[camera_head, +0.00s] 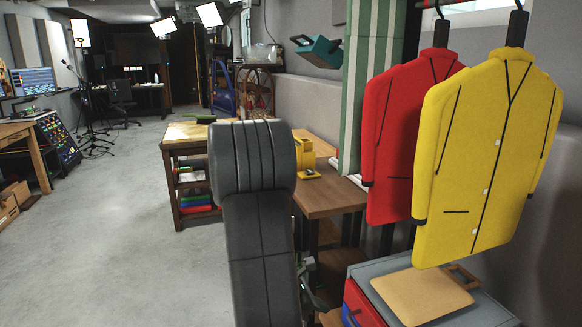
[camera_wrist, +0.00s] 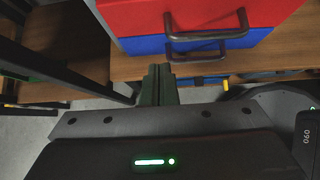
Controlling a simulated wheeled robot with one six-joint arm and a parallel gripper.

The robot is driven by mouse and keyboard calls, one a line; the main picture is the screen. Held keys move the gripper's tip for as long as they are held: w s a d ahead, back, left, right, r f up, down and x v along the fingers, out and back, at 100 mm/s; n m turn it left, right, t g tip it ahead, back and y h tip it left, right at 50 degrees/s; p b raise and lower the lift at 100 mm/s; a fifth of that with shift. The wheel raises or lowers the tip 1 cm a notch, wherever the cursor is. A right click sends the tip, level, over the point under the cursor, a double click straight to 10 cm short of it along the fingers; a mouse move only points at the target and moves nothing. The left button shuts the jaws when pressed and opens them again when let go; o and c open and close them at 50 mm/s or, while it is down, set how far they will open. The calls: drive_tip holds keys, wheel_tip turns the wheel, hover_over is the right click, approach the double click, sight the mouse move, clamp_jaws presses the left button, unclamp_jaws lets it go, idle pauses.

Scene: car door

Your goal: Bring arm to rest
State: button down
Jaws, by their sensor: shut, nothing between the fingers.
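My gripper (camera_wrist: 158,84) shows in the wrist view with its two dark green fingers together and nothing between them. It points toward a wooden surface and a unit with a red drawer (camera_wrist: 195,16) and a blue drawer (camera_wrist: 215,42), each with a dark handle. I cannot tell how far the fingertips are from them. In the head view my grey arm stands upright in the middle and hides part of the tables behind it. Dark parts low beside the arm may belong to my gripper, but this is unclear.
A brown table (camera_head: 328,197) stands right of my arm, with a yellow device (camera_head: 305,157) on it. A red coat (camera_head: 400,130) and a yellow coat (camera_head: 485,150) hang at right, above a grey-topped unit (camera_head: 470,305) holding a tan board (camera_head: 420,293). Open floor (camera_head: 120,240) lies left.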

drive_tip(key=s+a+r+p, duration=0.1)
drive_tip(key=s+a+p, duration=0.2)
drive_tip(key=a, duration=1.1)
drive_tip(key=shift+s+a+r+p, duration=0.2)
drive_tip(key=shift+s+a+p, duration=0.2)
drive_tip(key=shift+s, duration=0.55)
